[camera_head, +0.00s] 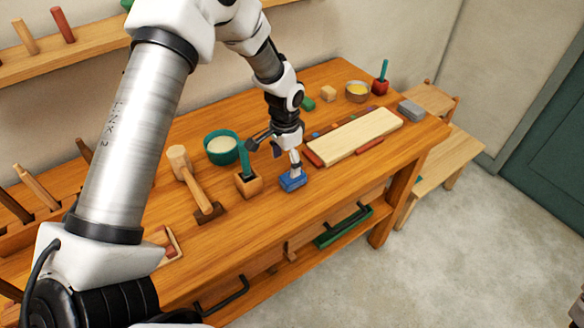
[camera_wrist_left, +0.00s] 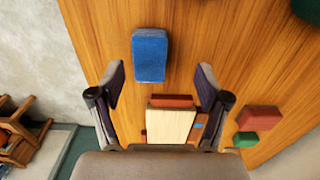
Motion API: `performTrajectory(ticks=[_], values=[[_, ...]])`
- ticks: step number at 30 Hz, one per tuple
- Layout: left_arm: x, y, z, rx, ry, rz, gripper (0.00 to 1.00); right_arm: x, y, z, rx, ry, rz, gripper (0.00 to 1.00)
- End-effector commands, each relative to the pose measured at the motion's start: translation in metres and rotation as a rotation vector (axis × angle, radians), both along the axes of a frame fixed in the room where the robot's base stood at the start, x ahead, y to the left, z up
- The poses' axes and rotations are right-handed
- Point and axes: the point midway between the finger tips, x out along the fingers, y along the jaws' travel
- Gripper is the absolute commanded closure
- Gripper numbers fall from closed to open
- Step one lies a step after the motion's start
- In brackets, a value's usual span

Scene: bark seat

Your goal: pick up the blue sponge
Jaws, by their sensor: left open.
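The blue sponge (camera_head: 292,181) lies on the wooden workbench, near its front edge, in the head view. In the left wrist view the sponge (camera_wrist_left: 150,55) sits beyond the fingertips, a little left of the middle between them. My left gripper (camera_head: 276,154) is just above and behind the sponge in the head view. In the left wrist view my left gripper (camera_wrist_left: 160,74) is open, its fingers spread wide with nothing held between them. Whether a finger touches the sponge is unclear. My right gripper is not in view.
A small wooden block holder (camera_head: 249,187) with a green handle stands just left of the sponge. A mallet (camera_head: 186,172) and a teal bowl (camera_head: 222,148) are farther left. A pale board (camera_head: 355,136) lies to the right. The bench front before the sponge is clear.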

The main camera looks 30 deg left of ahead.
Motion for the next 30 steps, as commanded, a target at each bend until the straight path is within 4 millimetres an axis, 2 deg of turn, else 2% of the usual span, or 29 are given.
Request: performTrajectory(ticks=[8,12,18,19,23,24,30], values=[[0.001,-0.008,-0.039,0.002,0.004,-0.001,0.24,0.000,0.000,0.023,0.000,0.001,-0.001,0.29],[0.001,-0.007,-0.061,0.000,0.001,0.000,0.24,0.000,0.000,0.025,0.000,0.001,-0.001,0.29],[0.002,-0.007,-0.064,0.000,-0.001,0.000,0.24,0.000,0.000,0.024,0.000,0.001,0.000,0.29],[0.002,-0.007,-0.064,0.000,-0.001,0.000,0.28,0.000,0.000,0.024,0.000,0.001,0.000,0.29],[0.002,-0.007,-0.064,0.000,-0.001,0.000,0.74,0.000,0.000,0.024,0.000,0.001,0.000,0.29],[0.002,-0.007,-0.064,0.000,-0.001,0.000,0.78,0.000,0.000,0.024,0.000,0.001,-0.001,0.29],[0.002,-0.007,-0.064,0.000,-0.001,0.000,0.78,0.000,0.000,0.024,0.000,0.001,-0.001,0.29]])
